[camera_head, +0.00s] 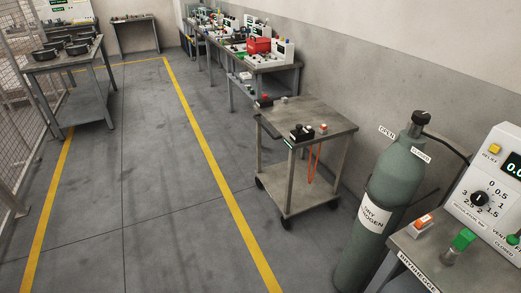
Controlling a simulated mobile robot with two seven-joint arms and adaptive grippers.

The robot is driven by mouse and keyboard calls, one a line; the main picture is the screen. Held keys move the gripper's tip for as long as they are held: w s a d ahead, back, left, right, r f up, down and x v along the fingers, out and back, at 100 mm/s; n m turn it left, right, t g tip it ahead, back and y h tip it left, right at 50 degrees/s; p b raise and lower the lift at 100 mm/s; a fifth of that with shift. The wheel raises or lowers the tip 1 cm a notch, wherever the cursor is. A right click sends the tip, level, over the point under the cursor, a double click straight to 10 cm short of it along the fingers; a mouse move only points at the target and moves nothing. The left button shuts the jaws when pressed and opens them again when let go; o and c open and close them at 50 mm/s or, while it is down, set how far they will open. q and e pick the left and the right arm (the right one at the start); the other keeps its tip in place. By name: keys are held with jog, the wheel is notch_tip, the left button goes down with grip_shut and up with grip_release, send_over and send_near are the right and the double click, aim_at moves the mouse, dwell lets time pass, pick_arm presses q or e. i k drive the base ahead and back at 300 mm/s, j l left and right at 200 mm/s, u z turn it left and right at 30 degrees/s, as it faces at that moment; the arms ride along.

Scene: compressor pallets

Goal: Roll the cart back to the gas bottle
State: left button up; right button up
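A grey metal cart (328,121) on black casters stands on the floor in the middle right. A few small items lie on its top, and an orange loop (315,160) hangs at its side. A green gas bottle (394,168) labelled dry nitrogen stands upright at the right, closer to me. The cart is beyond and left of it, with a small gap of floor seen between them. Neither of my grippers is in view.
A bench (425,262) with a control box (489,195) stands at the lower right. A long workbench (268,62) with equipment runs along the right wall. A table (72,63) with dark pans stands at the left by a mesh fence (20,110). The floor (130,200) between the yellow lines is clear.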

aim_at(285, 181)
jog(key=i+j+z, duration=0.2)
jog(key=i+z, duration=0.2)
jog(key=i, duration=0.5)
jog(key=i+z, duration=0.25)
jog(key=i, duration=0.4)
jog(key=i+j+z, duration=0.2)
jog(key=i, duration=0.5)
